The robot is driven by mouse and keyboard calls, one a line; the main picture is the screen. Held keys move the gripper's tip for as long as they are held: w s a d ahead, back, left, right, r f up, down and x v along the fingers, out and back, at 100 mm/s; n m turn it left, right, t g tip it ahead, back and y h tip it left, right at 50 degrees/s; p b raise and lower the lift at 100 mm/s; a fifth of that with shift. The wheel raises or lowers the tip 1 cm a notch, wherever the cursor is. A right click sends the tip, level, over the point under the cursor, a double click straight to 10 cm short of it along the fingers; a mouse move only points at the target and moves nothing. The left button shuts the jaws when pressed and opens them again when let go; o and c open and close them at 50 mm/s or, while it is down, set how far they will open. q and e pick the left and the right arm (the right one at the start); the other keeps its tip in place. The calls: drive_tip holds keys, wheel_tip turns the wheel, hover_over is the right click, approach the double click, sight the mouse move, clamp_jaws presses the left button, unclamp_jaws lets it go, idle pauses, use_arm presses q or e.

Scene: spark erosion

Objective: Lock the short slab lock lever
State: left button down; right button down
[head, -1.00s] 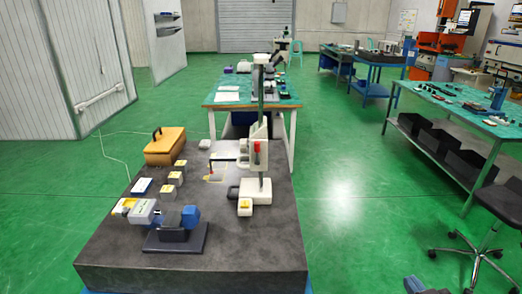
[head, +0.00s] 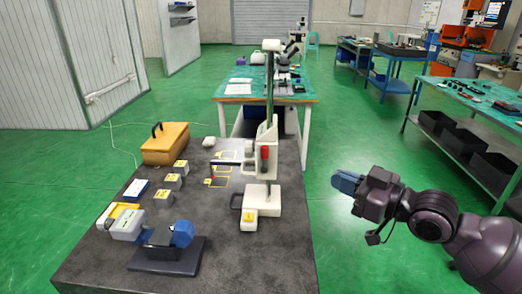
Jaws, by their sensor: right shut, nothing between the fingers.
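A white measuring stand (head: 262,165) with a tall column stands on the dark granite slab (head: 240,262). A red lever (head: 264,153) sits upright on the stand's carriage, facing me. I cannot tell from this distance whether it is the named lock lever or whether it is locked. My right gripper (head: 346,183) is shut and empty, in the air to the right of the slab, well apart from the stand, with its blue fingertips pointing left. My left gripper is not in view.
A blue-and-white bench micrometer (head: 150,225) stands front left on the slab. Several small grey blocks with yellow labels (head: 173,182) and an orange case (head: 165,144) lie behind it. A green-topped table (head: 270,90) stands beyond.

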drive_tip(key=shift+a+r+m+g+y, duration=0.15)
drive_tip(key=shift+a+m+g+y, duration=0.2)
drive_tip(key=shift+a, duration=0.4)
drive_tip(key=shift+s, duration=0.1)
drive_tip(key=shift+a, duration=0.1)
drive_tip(key=p, duration=0.3)
approach(268, 153)
drive_tip(key=x, duration=0.7)
drive_tip(key=shift+a, duration=0.3)
